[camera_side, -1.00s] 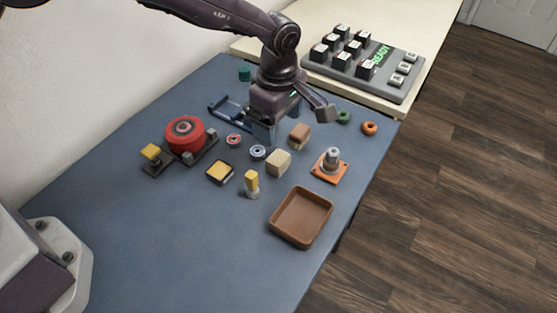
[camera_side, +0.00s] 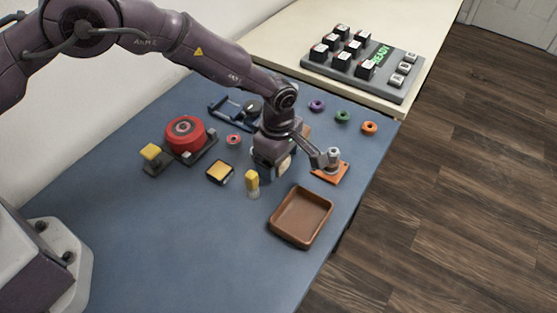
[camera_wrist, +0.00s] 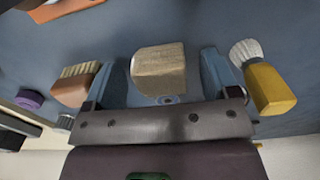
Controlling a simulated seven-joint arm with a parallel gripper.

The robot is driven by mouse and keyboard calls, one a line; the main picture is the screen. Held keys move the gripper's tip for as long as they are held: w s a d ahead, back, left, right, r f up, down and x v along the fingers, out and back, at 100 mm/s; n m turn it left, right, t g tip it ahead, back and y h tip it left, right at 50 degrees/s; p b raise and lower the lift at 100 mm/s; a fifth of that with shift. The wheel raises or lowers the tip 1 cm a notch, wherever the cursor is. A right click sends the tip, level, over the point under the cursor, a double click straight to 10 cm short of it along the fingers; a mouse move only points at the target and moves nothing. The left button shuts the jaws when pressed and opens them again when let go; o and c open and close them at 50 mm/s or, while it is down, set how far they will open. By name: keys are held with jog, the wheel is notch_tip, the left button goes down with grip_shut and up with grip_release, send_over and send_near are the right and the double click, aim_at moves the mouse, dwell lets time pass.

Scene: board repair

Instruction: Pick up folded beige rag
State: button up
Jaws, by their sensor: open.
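The folded beige rag (camera_wrist: 159,68) looks like a small, pale, block-shaped bundle with a fine-lined surface. In the wrist view it lies between the two blue fingers of my gripper (camera_wrist: 164,64), with a visible gap on each side. My gripper is open and holds nothing. In the side view my gripper (camera_side: 272,173) is low over the middle of the table, and only a sliver of the rag (camera_side: 285,167) shows behind it. I cannot tell exactly how far down the fingers reach beside the rag.
A wooden-backed brush (camera_wrist: 76,88) lies left of the rag and a yellow-handled brush (camera_wrist: 268,88) right of it, both close to the fingers. A brown tray (camera_side: 302,216) and an orange plate with a metal part (camera_side: 330,170) are nearby. The front-left table is clear.

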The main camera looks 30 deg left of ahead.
jog(key=c, duration=1)
jog(key=shift+r, duration=0.6)
notch_tip(320, 180, up, 3)
jog(key=shift+s+a+f, duration=0.1)
jog(key=shift+s+f, duration=0.05)
jog(key=shift+f, duration=0.05)
jog(key=s+a+r, duration=0.5)
jog(key=s+r, duration=0.4)
jog(key=s, duration=0.3)
jog(key=shift+s+a, duration=0.2)
jog(key=shift+a, duration=0.2)
jog(key=shift+r, duration=0.1)
